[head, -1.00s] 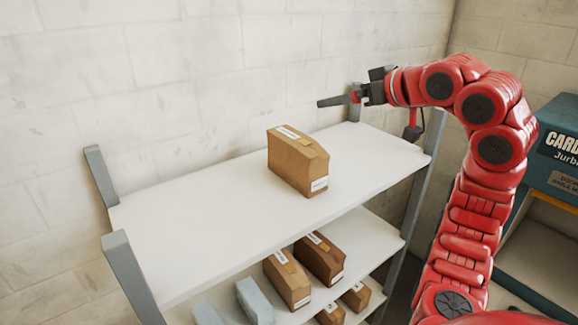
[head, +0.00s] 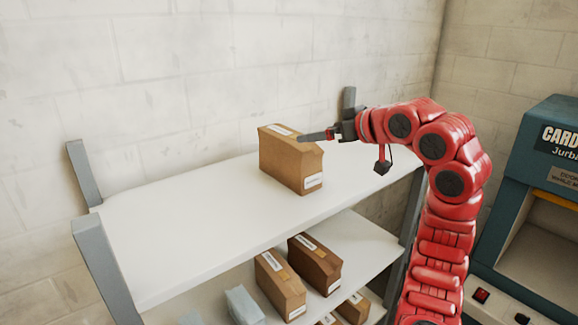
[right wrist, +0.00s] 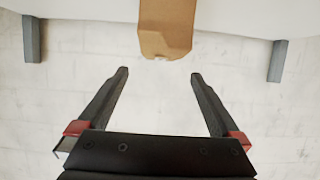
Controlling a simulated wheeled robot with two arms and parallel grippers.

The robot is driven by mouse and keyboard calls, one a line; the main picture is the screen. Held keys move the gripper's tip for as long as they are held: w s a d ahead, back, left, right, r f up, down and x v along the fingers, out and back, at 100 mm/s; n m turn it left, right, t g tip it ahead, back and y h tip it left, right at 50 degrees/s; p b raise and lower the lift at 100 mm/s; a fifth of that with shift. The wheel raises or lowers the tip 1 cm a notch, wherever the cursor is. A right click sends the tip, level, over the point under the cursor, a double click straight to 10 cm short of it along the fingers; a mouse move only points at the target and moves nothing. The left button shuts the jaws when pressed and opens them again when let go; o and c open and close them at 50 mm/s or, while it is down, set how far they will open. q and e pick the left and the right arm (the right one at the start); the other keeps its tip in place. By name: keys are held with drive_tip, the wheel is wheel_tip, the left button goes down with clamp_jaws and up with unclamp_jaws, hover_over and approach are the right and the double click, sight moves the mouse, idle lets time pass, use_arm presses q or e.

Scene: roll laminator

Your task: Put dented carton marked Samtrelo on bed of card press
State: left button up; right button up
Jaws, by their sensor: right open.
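A brown carton (head: 283,165) stands alone on the white top shelf, with a white label low on its end and another on top. Its upper edge looks slanted, and the print is too small to read. My right gripper (head: 304,138) is open, and its fingers point left, overlapping the carton's upper right part in the head view. In the right wrist view, the carton (right wrist: 167,28) is just ahead of the parted fingertips (right wrist: 159,73), not between them. The teal card press (head: 550,115) stands at the right, partly cut off by the frame. My left gripper is not in view.
The lower shelf holds two brown cartons (head: 280,285) (head: 315,264) and a pale blue block (head: 243,306); smaller cartons sit below. Grey posts (head: 85,172) rise at the shelf's corners. The top shelf (head: 170,225) is clear left of the carton. A wall stands behind.

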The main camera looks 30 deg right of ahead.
drive_tip(key=p+x, duration=0.2)
drive_tip(key=x, duration=0.2)
drive_tip(key=p+x, duration=0.2)
drive_tip(key=x, duration=0.2)
drive_tip(key=p+x, duration=0.3)
drive_tip(key=x, duration=0.1)
drive_tip(key=shift+w+a+r, duration=0.15)
drive_tip(key=shift+w+r, duration=0.05)
drive_tip(key=shift+w, duration=0.25)
drive_tip(key=shift+w+f, duration=0.25)
drive_tip(key=c, duration=1.5)
